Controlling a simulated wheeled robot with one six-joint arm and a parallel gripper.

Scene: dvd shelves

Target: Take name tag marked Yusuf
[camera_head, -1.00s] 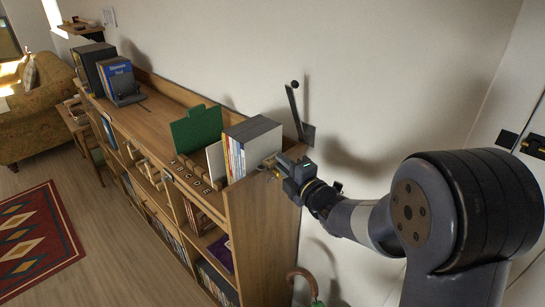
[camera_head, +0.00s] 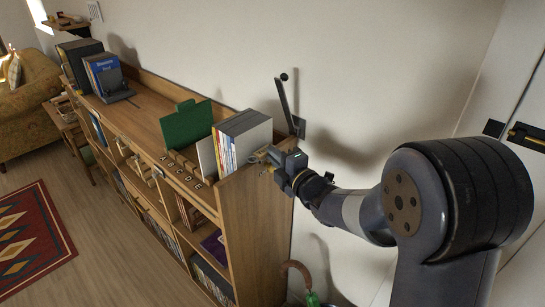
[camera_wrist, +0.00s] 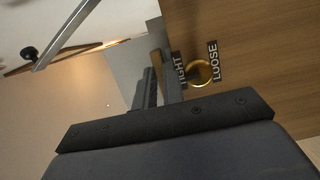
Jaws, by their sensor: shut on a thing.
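My gripper (camera_head: 270,157) is at the top right end of the wooden shelf, beside the grey cases. No name tag marked Yusuf can be made out in either view.
The bookshelf (camera_head: 250,235) holds grey cases (camera_head: 246,134), a green folder (camera_head: 187,125) and a lettered row (camera_head: 183,170). A metal lever (camera_head: 284,100) stands by the wall behind my gripper. Open floor lies left.

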